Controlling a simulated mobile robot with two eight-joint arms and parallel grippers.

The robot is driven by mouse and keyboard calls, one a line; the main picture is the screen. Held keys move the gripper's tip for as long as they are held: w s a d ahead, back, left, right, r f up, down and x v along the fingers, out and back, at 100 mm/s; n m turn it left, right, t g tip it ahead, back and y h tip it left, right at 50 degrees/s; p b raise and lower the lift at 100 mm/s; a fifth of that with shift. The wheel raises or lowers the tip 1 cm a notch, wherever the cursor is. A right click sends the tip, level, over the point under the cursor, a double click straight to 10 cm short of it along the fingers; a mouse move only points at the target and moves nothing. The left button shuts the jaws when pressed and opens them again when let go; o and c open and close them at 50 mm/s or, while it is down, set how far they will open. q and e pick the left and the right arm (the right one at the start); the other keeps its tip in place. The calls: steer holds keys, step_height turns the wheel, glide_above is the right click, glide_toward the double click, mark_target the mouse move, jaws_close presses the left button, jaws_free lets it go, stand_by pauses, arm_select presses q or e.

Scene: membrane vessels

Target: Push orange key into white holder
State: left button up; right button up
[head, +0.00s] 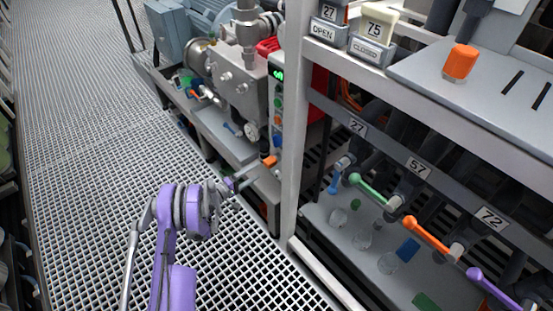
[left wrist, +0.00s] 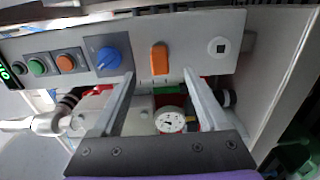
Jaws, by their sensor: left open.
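The orange key (left wrist: 159,58) stands out from a light grey panel (left wrist: 190,28) in the left wrist view. It also shows in the head view (head: 270,161), low on the panel. A small white round fitting with a dark square hole (left wrist: 218,46), which looks like the white holder, is on the panel right of the key. It cannot be made out in the head view. My left gripper (left wrist: 158,76) is open and empty, its fingers pointing at the panel on either side of the key; contact cannot be told. It shows in the head view (head: 257,171) just in front of the key.
A blue knob (left wrist: 108,58), an orange button (left wrist: 67,62) and a green button (left wrist: 37,67) line the panel left of the key. A gauge (left wrist: 170,120) shows below. A white post (head: 296,130) and rack with coloured handles stand right; grated floor lies left.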

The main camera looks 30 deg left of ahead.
mark_target(265, 165)
arm_select(q)
steer(key=x, duration=0.7)
steer(key=shift+f, duration=0.1)
steer(key=shift+w+d+b, duration=0.2)
steer(key=shift+w+b, duration=0.1)
steer(key=shift+w, duration=0.2)
steer(key=shift+b, duration=0.35)
stand_by(0.7)
jaws_close()
stand_by(0.3)
stand_by(1.0)
steer(key=shift+s, duration=0.1)
steer(key=shift+v, duration=2.85)
